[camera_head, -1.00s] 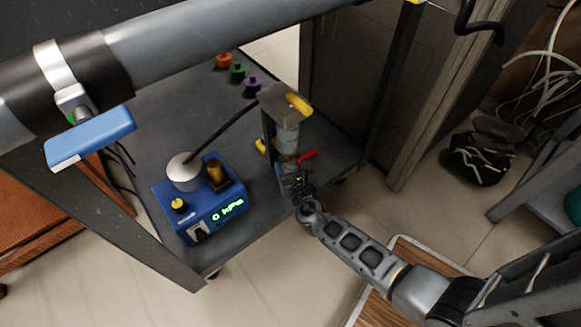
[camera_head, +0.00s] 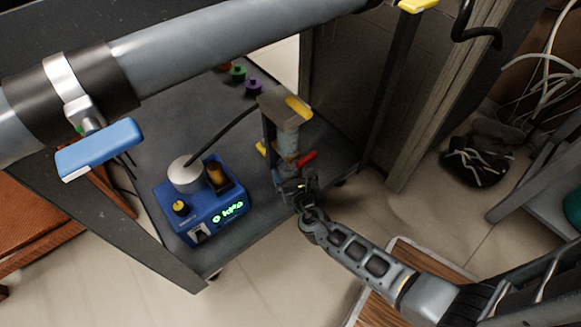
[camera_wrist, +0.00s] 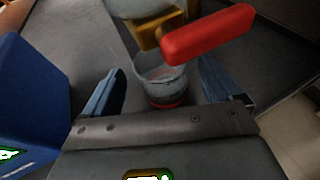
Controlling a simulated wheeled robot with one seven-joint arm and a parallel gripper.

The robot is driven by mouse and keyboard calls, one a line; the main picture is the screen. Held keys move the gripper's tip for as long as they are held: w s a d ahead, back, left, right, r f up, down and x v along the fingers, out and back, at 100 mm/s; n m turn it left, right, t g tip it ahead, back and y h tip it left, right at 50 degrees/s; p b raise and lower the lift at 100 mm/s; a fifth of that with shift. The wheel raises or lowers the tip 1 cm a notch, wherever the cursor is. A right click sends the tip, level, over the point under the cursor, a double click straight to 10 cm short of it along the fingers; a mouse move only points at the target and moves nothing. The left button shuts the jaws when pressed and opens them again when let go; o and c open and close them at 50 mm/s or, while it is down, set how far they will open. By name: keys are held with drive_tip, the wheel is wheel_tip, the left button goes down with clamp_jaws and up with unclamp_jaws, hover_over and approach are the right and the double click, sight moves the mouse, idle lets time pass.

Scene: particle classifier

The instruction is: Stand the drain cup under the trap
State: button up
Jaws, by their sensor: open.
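The trap (camera_head: 287,143) is a clear vessel on a bracketed stand at the right side of the cart shelf. Its lower end shows in the wrist view (camera_wrist: 140,6), with a brass valve (camera_wrist: 158,30) and a red handle (camera_wrist: 208,34). The drain cup (camera_wrist: 162,78) is clear with a reddish base and looks upright below the valve. Whether it is exactly centred I cannot tell. My gripper (camera_wrist: 163,90) is open, one finger on each side of the cup, with visible gaps. In the head view my gripper (camera_head: 297,187) is low by the stand and hides the cup.
A blue pump box (camera_head: 208,205) with a lit display stands left of the trap, close to my left finger. A hose runs from it to the stand. Green (camera_head: 238,73) and purple (camera_head: 254,86) knobs sit at the back. A large pipe (camera_head: 220,42) crosses above the shelf.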

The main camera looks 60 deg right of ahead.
drive_tip(key=s+a+r+m+y+p, duration=0.25)
drive_tip(key=s+a+r+m, duration=0.35)
drive_tip(key=s, duration=0.5)
drive_tip(key=s+a+r+m+y+p, duration=0.1)
drive_tip(key=s+a+r+m+y, duration=0.4)
drive_tip(key=s+a, duration=0.55)
drive_tip(key=s+a+r+m+t+y, duration=0.1)
drive_tip(key=s+r+m, duration=0.2)
drive_tip(key=r+m, duration=0.5)
drive_tip(key=s+a+r+m+t, duration=0.2)
drive_tip(key=s+r+m, duration=0.2)
drive_tip(key=r+m, duration=0.5)
wheel_tip(320, 180, up, 6)
drive_tip(key=shift+a+t+y+b, duration=0.25)
drive_tip(key=shift+t+y+b, duration=0.05)
drive_tip(key=shift+y, duration=0.05)
drive_tip(key=shift+s, duration=0.1)
